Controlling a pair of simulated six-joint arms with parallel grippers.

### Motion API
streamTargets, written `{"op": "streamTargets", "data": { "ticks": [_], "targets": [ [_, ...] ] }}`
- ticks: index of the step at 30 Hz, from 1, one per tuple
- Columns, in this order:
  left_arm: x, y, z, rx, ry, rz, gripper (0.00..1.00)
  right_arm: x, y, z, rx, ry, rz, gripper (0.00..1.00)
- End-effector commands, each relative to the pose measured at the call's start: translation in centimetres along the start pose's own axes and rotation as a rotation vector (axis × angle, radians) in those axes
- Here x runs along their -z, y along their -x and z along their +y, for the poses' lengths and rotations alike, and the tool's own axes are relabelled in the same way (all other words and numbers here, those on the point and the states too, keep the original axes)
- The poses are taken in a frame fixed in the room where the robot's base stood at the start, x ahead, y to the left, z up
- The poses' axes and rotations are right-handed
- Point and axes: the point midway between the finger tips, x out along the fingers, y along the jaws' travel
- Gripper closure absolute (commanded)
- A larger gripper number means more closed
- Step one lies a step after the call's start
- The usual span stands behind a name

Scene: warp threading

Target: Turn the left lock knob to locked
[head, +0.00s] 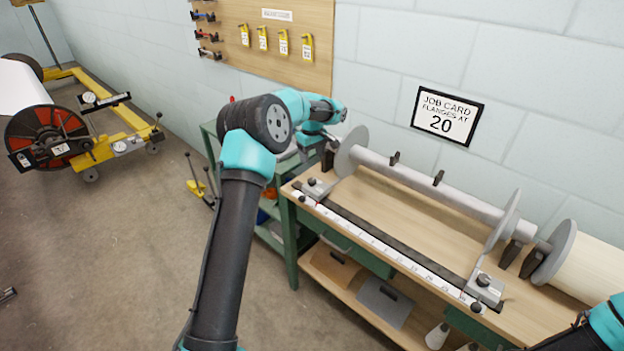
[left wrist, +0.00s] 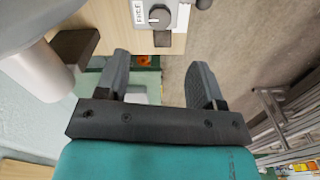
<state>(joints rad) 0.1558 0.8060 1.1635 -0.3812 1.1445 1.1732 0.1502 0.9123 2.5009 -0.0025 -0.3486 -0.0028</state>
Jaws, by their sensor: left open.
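The left lock knob (head: 312,182) is a dark knob on a small grey block (head: 322,191) at the left end of the ruler rail. In the left wrist view the knob (left wrist: 160,17) shows at the top, beside a white label that appears to read FREE (left wrist: 138,14). My left gripper (left wrist: 161,72) is open and empty, its two fingers apart from the knob. In the head view the left gripper (head: 303,150) is partly hidden by my wrist, just behind and left of the block. My right gripper is out of view; only part of my right arm shows at lower right.
A roller with flange discs (head: 349,150) lies along the back of the wooden bench (head: 420,205), close to my left gripper. A second knob block (head: 484,287) sits at the rail's right end. A job card (head: 446,115) on the wall reads 20.

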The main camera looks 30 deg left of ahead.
Motion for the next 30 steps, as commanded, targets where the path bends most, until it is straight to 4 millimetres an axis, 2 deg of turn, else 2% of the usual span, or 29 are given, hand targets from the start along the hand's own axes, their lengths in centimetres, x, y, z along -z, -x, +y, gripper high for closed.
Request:
{"op": "streamTargets", "data": {
  "ticks": [3, 15, 21, 30],
  "targets": [
    [0.0, -2.3, -0.1, 0.003, 0.0, -0.002, 0.38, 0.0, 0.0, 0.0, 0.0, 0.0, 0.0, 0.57],
    [0.0, -8.8, 0.0, 0.002, 0.0, -0.001, 0.38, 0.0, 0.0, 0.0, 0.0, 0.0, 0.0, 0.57],
    [0.0, -10.5, 0.0, 0.0, 0.0, 0.0, 0.38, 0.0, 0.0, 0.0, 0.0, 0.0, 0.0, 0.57],
    [0.0, -10.8, 0.0, 0.0, 0.0, 0.0, 0.38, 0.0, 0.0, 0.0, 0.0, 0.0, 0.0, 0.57]
  ]
}}
